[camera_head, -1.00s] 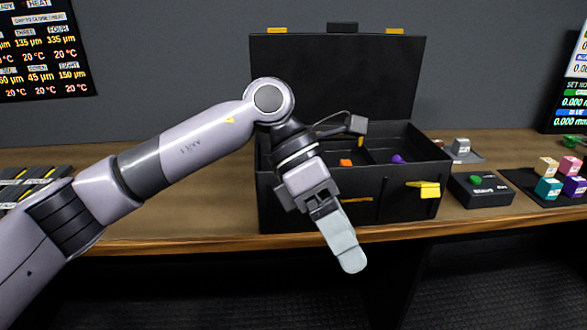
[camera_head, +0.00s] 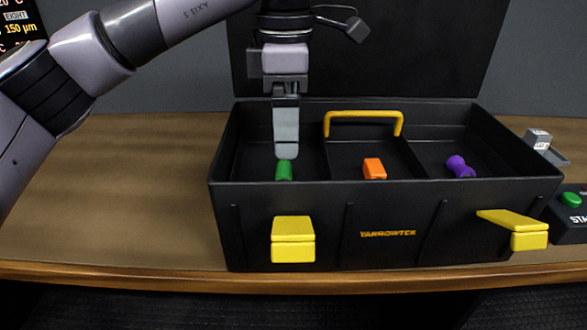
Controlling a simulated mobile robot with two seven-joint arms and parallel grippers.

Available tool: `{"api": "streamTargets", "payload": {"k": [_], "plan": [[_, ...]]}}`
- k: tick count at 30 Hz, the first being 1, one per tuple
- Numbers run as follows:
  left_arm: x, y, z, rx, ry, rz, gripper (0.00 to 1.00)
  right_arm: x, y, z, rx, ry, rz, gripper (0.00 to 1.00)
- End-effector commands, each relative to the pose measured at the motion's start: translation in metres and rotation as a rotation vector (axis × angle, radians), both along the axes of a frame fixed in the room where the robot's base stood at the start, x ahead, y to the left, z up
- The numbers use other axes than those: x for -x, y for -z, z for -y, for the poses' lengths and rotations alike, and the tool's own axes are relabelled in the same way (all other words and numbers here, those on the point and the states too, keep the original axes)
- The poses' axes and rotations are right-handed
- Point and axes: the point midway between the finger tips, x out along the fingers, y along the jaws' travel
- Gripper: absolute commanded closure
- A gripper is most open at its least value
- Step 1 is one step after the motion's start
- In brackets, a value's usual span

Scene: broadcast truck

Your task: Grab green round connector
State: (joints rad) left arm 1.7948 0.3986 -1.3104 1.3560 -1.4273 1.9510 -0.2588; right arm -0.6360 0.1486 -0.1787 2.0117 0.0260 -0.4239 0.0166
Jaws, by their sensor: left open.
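The green round connector (camera_head: 284,171) lies in the left compartment of the open black toolbox (camera_head: 330,243). Its upper end is partly hidden behind my left gripper's fingertips. My left gripper (camera_head: 286,150) points down into that compartment, right over the connector. I see the fingers edge-on, so the gap between them does not show. I cannot tell whether the fingers touch the connector. My right gripper is not in view.
An orange block-shaped piece (camera_head: 374,168) lies in the middle compartment and a purple piece (camera_head: 459,166) in the right one. A yellow handle (camera_head: 363,115) spans the middle. Yellow latches (camera_head: 293,240) stick out in front. The table (camera_head: 110,200) left of the box is clear.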

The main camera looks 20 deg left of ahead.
Motion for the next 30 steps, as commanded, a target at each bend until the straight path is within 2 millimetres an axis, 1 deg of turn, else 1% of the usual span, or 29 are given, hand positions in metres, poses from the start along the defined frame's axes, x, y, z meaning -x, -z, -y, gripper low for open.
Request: {"api": "streamTargets", "payload": {"k": [1,11,19,21,26,27,29,30], "plan": [[0.0,0.003,0.0,-0.001,-0.001,0.001,0.04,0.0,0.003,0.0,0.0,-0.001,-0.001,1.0],[0.002,0.031,0.0,-0.003,-0.001,-0.001,0.04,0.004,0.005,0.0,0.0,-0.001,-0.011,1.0],[0.004,0.069,0.0,-0.002,-0.002,-0.002,0.04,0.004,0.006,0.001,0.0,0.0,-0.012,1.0],[0.004,0.073,0.001,0.0,-0.002,0.0,0.04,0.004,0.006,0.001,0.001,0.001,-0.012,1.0],[0.004,0.073,0.001,0.0,-0.002,0.001,0.04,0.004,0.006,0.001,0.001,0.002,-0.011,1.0],[0.004,0.073,0.001,0.0,-0.002,0.001,0.11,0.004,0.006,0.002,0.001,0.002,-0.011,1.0],[0.004,0.073,0.001,0.0,-0.002,0.001,0.3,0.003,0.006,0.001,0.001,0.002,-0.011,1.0],[0.004,0.073,0.001,0.0,-0.002,0.001,0.43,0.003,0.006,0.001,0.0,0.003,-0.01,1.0]]}}
